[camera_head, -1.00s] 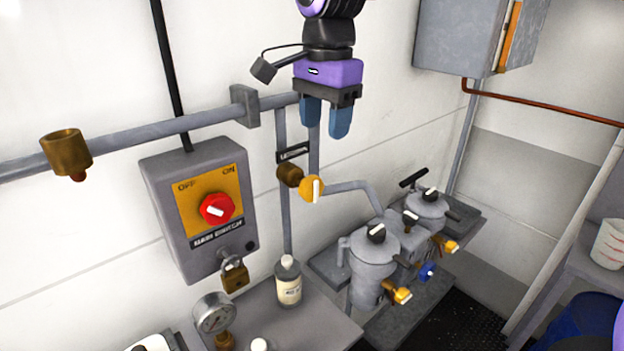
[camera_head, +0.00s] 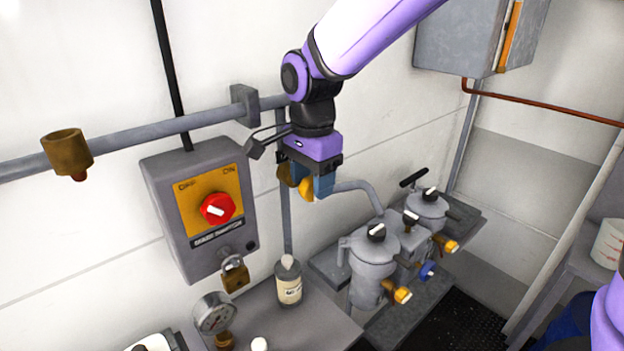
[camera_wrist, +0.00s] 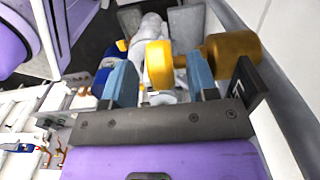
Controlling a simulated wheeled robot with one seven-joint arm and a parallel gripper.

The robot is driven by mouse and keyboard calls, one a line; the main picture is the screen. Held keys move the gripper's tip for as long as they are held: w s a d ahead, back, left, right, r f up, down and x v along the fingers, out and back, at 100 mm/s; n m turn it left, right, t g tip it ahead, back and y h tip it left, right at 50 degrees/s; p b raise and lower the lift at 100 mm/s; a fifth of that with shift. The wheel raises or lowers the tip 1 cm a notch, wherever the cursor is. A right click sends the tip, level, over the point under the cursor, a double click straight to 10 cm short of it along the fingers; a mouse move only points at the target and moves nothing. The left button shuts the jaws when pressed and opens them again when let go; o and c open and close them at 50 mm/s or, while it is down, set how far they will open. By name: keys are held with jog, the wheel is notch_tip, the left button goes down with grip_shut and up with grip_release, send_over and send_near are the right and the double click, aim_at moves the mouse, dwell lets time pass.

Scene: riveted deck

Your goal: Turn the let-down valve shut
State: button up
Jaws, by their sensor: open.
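The let-down valve is a yellow round knob (camera_head: 306,188) on a brass body (camera_head: 284,173), on a grey pipe at the wall. My gripper (camera_head: 310,186) is open and has come down to it. In the wrist view the knob (camera_wrist: 159,64) shows between the two blue fingers (camera_wrist: 160,78), with gaps on both sides. The brass body (camera_wrist: 233,52) runs off to the right behind the right finger. The knob's white pointer is hidden, so I cannot tell its setting. A dark label plate (camera_wrist: 258,84) stands close beside the right finger.
The grey switch box (camera_head: 197,210) with a red knob is left of my gripper. A bottle (camera_head: 289,281) and a pressure gauge (camera_head: 213,313) stand below. Grey canisters (camera_head: 373,262) with yellow taps stand to the lower right. The wall is close behind the valve.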

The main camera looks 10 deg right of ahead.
jog(key=shift+f, duration=0.15)
jog(key=shift+c, duration=0.4)
jog(key=c, duration=0.8)
jog(key=shift+c, duration=0.2)
jog(key=shift+w+d, duration=0.1)
jog(key=g+y, duration=0.2)
jog(key=y, duration=0.1)
jog(key=shift+w+d+y, duration=0.2)
jog(key=shift+d+y, duration=0.1)
jog(key=g+y, duration=0.3)
jog(key=shift+w+d+f+y, duration=0.2)
jog(key=shift+f+y, duration=0.1)
jog(key=shift+y, duration=0.1)
jog(key=g+y, duration=0.1)
jog(key=y, duration=0.1)
jog(key=g+y, duration=0.2)
jog(key=shift+w+d+f, duration=0.1)
jog(key=shift+d+f, duration=0.1)
jog(key=shift+f, duration=0.15)
jog(key=shift+f+g+y, duration=0.25)
jog(key=shift+g+y, duration=0.75)
jog(key=shift+y, duration=0.7)
